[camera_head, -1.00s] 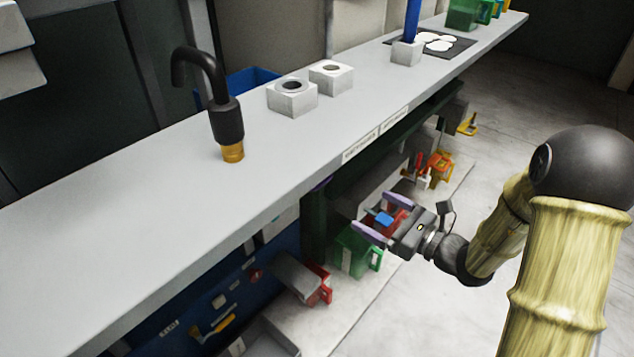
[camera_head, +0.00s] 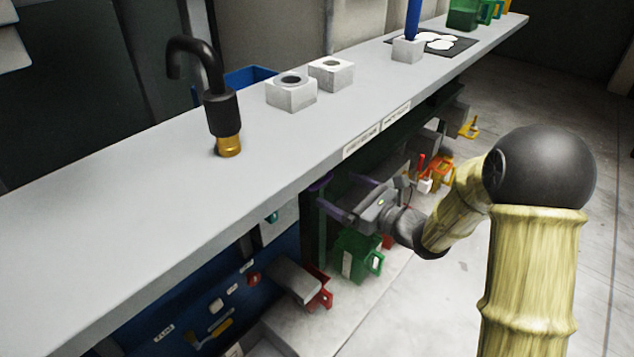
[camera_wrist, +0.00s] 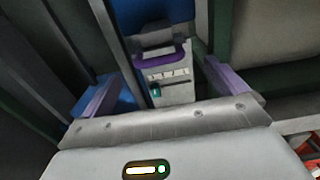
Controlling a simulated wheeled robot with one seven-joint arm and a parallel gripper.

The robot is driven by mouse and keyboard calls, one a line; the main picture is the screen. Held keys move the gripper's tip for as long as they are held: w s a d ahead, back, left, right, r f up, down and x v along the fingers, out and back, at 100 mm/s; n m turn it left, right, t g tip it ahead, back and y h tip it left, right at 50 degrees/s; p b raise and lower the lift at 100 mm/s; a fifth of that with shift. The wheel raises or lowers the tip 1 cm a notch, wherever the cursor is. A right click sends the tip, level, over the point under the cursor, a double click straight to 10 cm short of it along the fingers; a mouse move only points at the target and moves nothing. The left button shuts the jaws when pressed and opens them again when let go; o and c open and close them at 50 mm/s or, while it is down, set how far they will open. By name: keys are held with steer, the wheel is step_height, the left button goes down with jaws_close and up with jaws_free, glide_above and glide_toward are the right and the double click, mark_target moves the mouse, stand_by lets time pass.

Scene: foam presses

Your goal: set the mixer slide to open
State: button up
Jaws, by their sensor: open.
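The mixer slide seems to be the small teal knob (camera_wrist: 156,90) at the left end of a dark slot, under a marked scale strip, on a light grey panel in the wrist view. A teal knob (camera_head: 272,217) also shows on a grey panel under the counter in the head view. My gripper (camera_head: 346,196) is open, with its purple-lined fingers pointing at the area under the counter. In the wrist view my fingers (camera_wrist: 163,72) stand either side of the panel, with the knob between them and apart from both. The scale's lettering is too small to read.
A purple bar (camera_wrist: 160,55) runs above the scale. The counter edge (camera_head: 300,183) hangs close over my gripper. A green container (camera_head: 355,256) stands below it, and a red-handled grey one (camera_head: 300,283) lower left. The floor (camera_head: 520,120) at the right is clear.

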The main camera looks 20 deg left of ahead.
steer(key=b+x, duration=0.2)
steer(key=x, duration=0.6)
steer(key=shift+s, duration=0.2)
steer(key=shift+c, duration=0.4)
